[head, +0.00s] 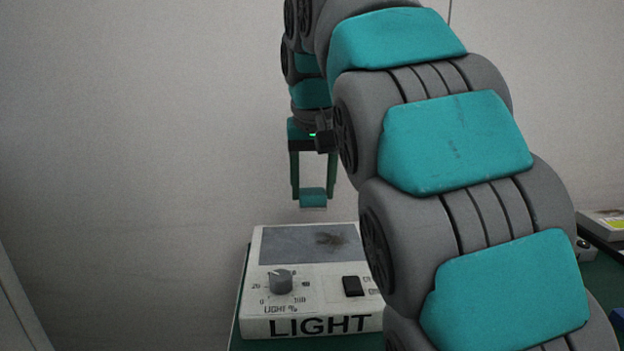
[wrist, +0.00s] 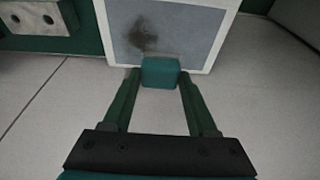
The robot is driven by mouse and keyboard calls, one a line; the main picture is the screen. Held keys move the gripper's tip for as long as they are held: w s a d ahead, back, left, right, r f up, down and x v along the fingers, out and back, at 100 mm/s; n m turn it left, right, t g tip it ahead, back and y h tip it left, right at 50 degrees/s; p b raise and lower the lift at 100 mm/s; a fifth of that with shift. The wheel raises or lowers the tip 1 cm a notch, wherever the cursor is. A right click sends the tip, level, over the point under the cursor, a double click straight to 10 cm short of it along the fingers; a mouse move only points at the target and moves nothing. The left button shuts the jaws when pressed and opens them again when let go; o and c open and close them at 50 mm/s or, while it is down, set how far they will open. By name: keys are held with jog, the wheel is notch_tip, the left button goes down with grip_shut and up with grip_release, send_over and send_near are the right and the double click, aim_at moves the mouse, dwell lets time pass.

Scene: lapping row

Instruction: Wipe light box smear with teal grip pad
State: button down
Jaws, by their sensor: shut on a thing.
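The light box (head: 312,290) is a white case lettered LIGHT, with a knob, a black switch and a grey panel (head: 285,246). A dark smear (head: 330,239) lies on the right part of that panel; it also shows in the wrist view (wrist: 142,36). My gripper (head: 313,190) is shut on the teal grip pad (head: 313,198) and holds it above the back edge of the box, apart from it in the head view. In the wrist view the teal grip pad (wrist: 160,72) sits between the fingertips, in front of the panel's edge. My arm hides the box's right side.
A pale wall rises behind the light box. A green bench surface (head: 600,275) shows at the right, with a light-coloured device (head: 604,221) on it, partly cut off. In the wrist view a grey block with dark holes (wrist: 38,16) stands at upper left.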

aim_at(313, 207)
jog(key=shift+s+f, duration=0.15)
jog(key=shift+f, duration=0.4)
jog(key=shift+f+b, duration=0.65)
jog(key=shift+f, duration=1.7)
jog(key=shift+f+b, duration=0.5)
jog(key=shift+f, duration=0.5)
jog(key=shift+d, duration=0.15)
jog(key=shift+d+r, duration=0.1)
jog(key=shift+d, duration=1.65)
jog(key=shift+d+f, duration=0.2)
jog(key=shift+d, duration=1.7)
jog(key=shift+r, duration=0.15)
jog(key=shift+a, duration=0.15)
